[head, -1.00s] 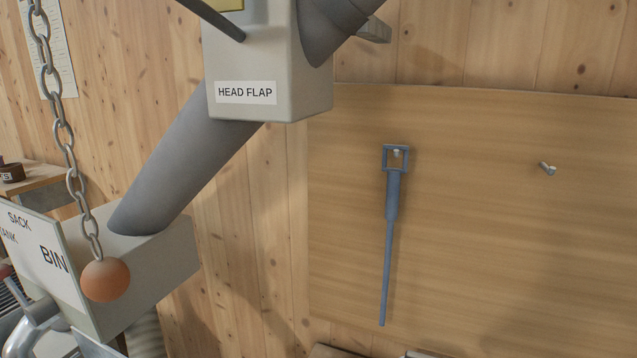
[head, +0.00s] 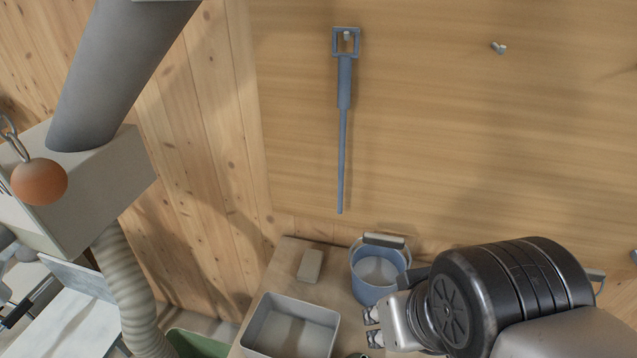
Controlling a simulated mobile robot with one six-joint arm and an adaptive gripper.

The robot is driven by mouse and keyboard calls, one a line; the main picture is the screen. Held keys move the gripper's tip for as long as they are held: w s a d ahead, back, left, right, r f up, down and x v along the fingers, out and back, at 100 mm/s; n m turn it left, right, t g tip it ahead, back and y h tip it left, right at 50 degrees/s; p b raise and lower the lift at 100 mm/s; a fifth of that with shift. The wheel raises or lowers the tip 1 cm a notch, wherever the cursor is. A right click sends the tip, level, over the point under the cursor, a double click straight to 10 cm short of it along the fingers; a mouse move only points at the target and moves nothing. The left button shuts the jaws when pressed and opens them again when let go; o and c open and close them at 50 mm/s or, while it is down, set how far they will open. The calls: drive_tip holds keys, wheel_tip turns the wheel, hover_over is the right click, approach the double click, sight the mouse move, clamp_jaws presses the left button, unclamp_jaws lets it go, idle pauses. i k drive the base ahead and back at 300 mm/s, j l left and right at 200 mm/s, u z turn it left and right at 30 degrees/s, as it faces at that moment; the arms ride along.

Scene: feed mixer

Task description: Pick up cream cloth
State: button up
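No cloth is clearly recognisable in the head view. A small beige, block-like item (head: 310,265) lies on the wooden bench top at the back; I cannot tell whether it is the folded cream cloth. My gripper (head: 372,327) is at the lower middle, pointing left, with its two fingers apart and nothing seen between them. It is in front of the blue bucket and right of the grey tray, apart from the beige item.
A grey tray (head: 253,334) and a blue bucket (head: 372,291) stand on the bench. A green container (head: 198,344) is lower left. A blue tool (head: 343,120) hangs on the wooden board. An orange ball (head: 39,182) hangs on a chain at the left.

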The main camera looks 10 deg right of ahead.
sight(309, 272)
drive_tip(key=j+z, duration=0.4)
drive_tip(key=i+j+z, duration=0.1)
drive_tip(key=j+z, duration=0.15)
drive_tip(key=z, duration=0.15)
drive_tip(key=j+z, duration=0.3)
drive_tip(key=z, duration=0.15)
